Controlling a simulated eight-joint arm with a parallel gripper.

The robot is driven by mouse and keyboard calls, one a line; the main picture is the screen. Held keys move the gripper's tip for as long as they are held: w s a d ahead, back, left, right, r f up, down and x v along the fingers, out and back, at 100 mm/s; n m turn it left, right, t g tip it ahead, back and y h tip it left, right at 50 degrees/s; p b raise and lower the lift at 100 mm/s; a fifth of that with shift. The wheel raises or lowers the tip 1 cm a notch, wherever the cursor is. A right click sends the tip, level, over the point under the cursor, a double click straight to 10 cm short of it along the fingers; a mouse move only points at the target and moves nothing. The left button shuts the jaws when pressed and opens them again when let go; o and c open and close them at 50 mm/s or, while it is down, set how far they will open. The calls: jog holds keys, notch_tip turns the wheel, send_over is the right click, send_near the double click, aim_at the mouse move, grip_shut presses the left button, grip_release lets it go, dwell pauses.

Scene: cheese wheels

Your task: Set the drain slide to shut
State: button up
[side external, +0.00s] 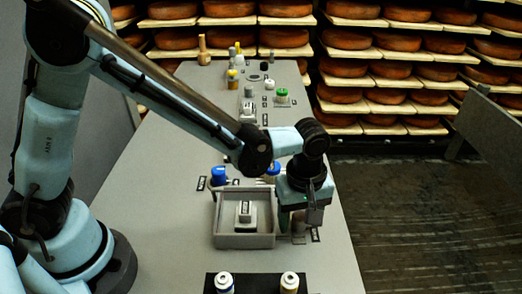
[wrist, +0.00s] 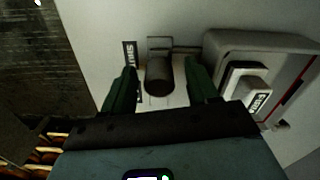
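In the wrist view a dark round knob (wrist: 158,78) stands on a pale plate with a small bracket (wrist: 160,45) at its far end. It looks like the slide's handle, but I cannot read its setting. My gripper (wrist: 163,72) is open, with one dark green finger on each side of the knob and visible gaps between. In the side view my gripper (side external: 299,219) points down just right of the grey tray, over the slide's plate (side external: 298,239). The knob is mostly hidden there. A dark label (wrist: 130,56) lies beside the plate, its text unclear.
The grey tray (side external: 244,241) holds a labelled grey block (side external: 245,214), close beside my gripper. Blue-capped items (side external: 218,175) stand behind it. Two white-capped bottles (side external: 289,282) stand on a black stand in front. More fixtures and a green-capped jar (side external: 282,96) sit farther back.

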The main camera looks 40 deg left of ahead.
aim_at(300, 216)
notch_tip(300, 216, up, 12)
dwell(0.8)
jog(key=s+a+m+t, duration=0.3)
jog(key=a+m, duration=0.2)
jog(key=a, duration=0.5)
jog(key=s+a+m+t, duration=0.3)
jog(key=a+m, duration=0.3)
jog(key=a, duration=0.4)
jog(key=shift+t, duration=0.6)
jog(key=shift+o, duration=0.2)
jog(key=shift+r, duration=0.1)
